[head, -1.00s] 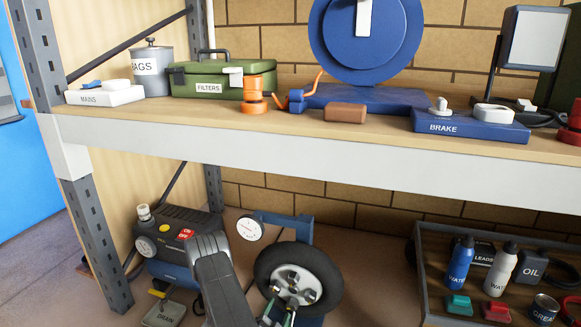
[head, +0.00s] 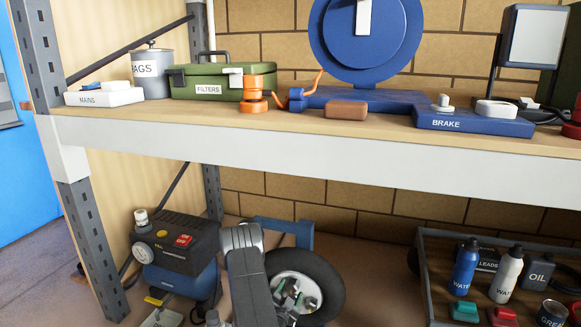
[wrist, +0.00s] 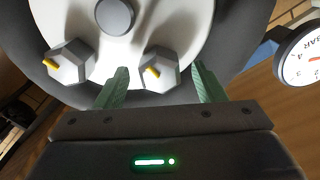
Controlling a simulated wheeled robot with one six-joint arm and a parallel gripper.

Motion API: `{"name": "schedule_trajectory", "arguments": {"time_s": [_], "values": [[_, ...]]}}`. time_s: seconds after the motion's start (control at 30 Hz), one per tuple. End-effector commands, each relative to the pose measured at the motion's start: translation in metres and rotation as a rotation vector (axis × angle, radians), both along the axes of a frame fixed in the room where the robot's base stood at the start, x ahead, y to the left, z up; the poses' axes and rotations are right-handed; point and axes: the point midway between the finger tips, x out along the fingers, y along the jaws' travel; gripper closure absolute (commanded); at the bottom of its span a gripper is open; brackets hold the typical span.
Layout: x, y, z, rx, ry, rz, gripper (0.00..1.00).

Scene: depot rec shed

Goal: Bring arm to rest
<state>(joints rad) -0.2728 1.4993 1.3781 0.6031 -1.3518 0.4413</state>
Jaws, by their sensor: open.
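My gripper (wrist: 162,75) is open in the wrist view, with its two green fingers pointing at the wheel's hub. A grey hex nut (wrist: 158,74) with a yellow mark shows between the fingertips. I cannot tell whether the fingers touch it. A second marked nut (wrist: 68,63) is to the left on the pale hub. In the head view my dark arm (head: 250,285) stands in front of the wheel (head: 328,272) and covers its left part.
A gauge (wrist: 304,57) is right of the wheel in the wrist view. A compressor (head: 175,262) stands left of my arm, and a tray (head: 428,285) with bottles and tins stands right. The loaded shelf (head: 250,160) spans above.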

Motion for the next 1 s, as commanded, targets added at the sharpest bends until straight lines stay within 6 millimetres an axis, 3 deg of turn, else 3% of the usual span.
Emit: {"name": "schedule_trajectory", "arguments": {"time_s": [1.0], "values": [[-0.0011,-0.0017,-0.0006,-0.795,0.258,0.0,0.37]]}}
